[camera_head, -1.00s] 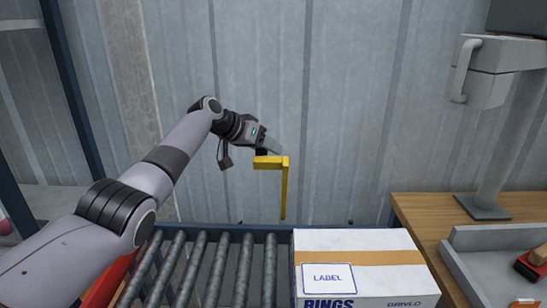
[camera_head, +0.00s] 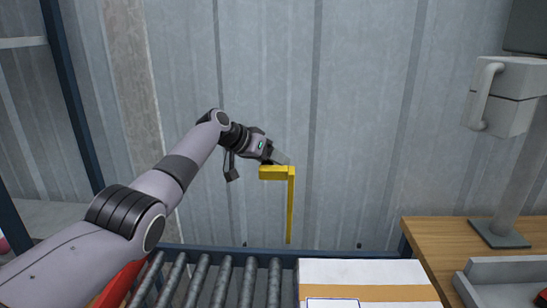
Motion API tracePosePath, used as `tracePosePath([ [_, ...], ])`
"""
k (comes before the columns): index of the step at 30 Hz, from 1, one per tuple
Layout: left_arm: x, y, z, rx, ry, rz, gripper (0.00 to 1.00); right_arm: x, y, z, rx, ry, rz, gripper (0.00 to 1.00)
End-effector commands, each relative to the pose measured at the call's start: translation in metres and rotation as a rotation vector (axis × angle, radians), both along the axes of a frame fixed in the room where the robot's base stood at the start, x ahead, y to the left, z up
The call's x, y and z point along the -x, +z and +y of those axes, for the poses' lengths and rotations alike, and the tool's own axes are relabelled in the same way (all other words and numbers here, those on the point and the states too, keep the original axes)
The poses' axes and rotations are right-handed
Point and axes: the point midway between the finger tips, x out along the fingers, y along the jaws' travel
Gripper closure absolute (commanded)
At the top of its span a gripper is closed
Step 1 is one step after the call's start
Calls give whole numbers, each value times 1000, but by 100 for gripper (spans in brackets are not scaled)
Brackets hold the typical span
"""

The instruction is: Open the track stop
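The track stop looks to be the yellow L-shaped bar (camera_head: 291,205) at the far side of the roller track (camera_head: 211,282). Its long part stands upright and its short arm points left at the top. My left gripper (camera_head: 277,160) is at the top of the short arm, touching or very close to it. Its fingers are small and partly hidden, so I cannot tell whether they are shut on the bar. My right gripper is not in view.
A white box with a tan band (camera_head: 365,272) sits on the track, right of the bare rollers. A wooden table (camera_head: 440,240) with a grey tray (camera_head: 500,275) and a grey stand (camera_head: 505,205) is at the right. A corrugated metal wall (camera_head: 370,110) closes the back.

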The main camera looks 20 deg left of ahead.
Motion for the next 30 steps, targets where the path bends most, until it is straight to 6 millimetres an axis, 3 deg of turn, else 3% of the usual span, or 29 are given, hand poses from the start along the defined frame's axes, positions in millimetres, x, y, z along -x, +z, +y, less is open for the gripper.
tracePosePath([
  [1, 1, -7, 2, -4, 2, 12, 41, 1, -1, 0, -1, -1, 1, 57],
  [16, 2, -2, 2, 3, 1, 10, 41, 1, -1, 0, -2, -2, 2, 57],
  [30, 22, 20, 20, 3, 3, 3, 41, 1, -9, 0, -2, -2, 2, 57],
])
